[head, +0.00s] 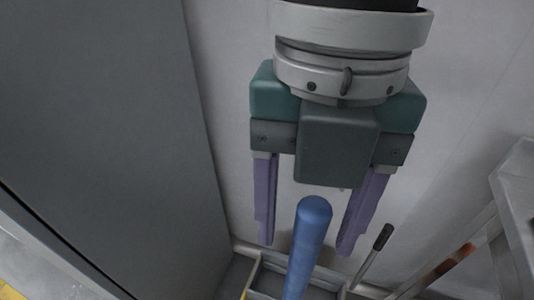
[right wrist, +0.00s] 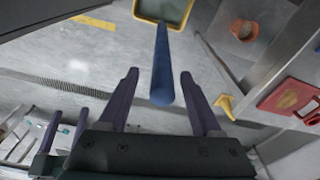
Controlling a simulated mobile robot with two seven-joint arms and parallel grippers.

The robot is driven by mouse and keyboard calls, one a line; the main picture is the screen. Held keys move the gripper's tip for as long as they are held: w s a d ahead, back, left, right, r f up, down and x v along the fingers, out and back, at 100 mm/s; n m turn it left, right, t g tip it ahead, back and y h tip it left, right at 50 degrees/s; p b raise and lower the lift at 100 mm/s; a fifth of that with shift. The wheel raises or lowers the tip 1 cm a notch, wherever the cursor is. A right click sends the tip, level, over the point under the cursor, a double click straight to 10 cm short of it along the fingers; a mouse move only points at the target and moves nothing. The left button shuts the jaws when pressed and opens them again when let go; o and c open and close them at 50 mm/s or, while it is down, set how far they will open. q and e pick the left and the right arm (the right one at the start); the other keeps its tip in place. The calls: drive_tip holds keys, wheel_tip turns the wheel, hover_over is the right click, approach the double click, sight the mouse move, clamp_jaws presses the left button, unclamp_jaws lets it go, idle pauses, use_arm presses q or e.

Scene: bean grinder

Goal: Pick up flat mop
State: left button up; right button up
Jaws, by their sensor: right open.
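The flat mop's blue handle (head: 309,240) stands upright with its rounded top toward me, at the lower middle of the head view. It also shows in the right wrist view (right wrist: 162,80), running up to a yellow-rimmed frame or tray at the top. Whether that is the mop's head or a holder I cannot tell. My right gripper (head: 306,247) is open, its two purple fingers pointing down on either side of the handle, with gaps to both.
A grey tray or frame (head: 262,270) lies at the handle's foot. A black-tipped rod (head: 372,256) leans to its right. A grey panel (head: 110,110) fills the left, a pale wall stands behind, and a metal rack (head: 515,190) is at the right. Open floor (right wrist: 70,60) shows in the wrist view.

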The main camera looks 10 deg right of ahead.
sight(305, 252)
drive_tip(key=f, duration=0.4)
drive_tip(key=shift+s+f, duration=0.2)
drive_tip(key=shift+f, duration=0.1)
drive_tip(key=shift+c, duration=0.3)
clamp_jaws()
drive_tip(key=shift+r, duration=0.1)
idle(0.7)
